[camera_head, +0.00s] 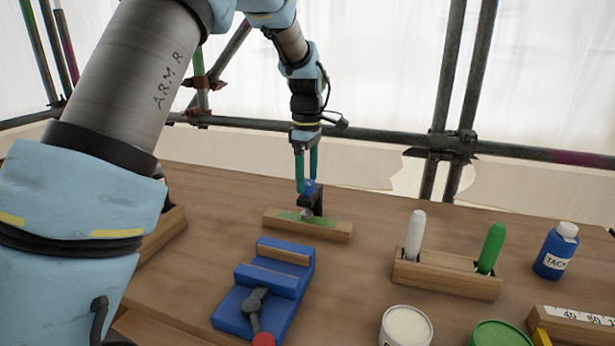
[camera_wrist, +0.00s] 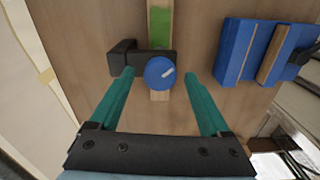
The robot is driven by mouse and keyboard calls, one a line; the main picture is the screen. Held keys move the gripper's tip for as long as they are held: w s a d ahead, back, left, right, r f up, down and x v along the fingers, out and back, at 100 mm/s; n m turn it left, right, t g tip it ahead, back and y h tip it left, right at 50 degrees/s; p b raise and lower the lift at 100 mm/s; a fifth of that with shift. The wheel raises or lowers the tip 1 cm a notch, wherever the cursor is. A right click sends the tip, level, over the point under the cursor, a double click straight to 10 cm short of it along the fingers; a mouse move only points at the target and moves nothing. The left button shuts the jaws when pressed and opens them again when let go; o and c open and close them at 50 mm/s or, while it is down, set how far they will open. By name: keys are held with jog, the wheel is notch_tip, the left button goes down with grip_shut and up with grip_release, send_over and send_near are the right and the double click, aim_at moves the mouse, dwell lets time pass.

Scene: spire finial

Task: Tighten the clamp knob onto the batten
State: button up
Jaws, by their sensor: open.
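The clamp has a blue round knob (camera_wrist: 160,72) with a pale line mark on top and a black body (camera_wrist: 124,56). In the head view the knob (camera_head: 309,187) sits atop the black clamp (camera_head: 313,204), which stands at the wooden batten (camera_head: 335,230). The batten has a green patch on top, also seen in the wrist view (camera_wrist: 160,24). My gripper (camera_head: 306,190) points down, open. In the wrist view my gripper's teal fingers (camera_wrist: 160,76) stand on either side of the knob, with gaps on both sides. The clamp's lower part is partly hidden.
A blue vise (camera_head: 290,270) with a red-tipped handle stands in front of the batten. A wooden rack (camera_head: 445,277) with white and green sticks, a blue bottle (camera_head: 556,252) and paint tins (camera_head: 405,327) are to the right. Scaffold tubes (camera_head: 400,138) run behind the bench.

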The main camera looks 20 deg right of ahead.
jog(key=shift+f, duration=0.5)
grip_shut()
dwell(0.3)
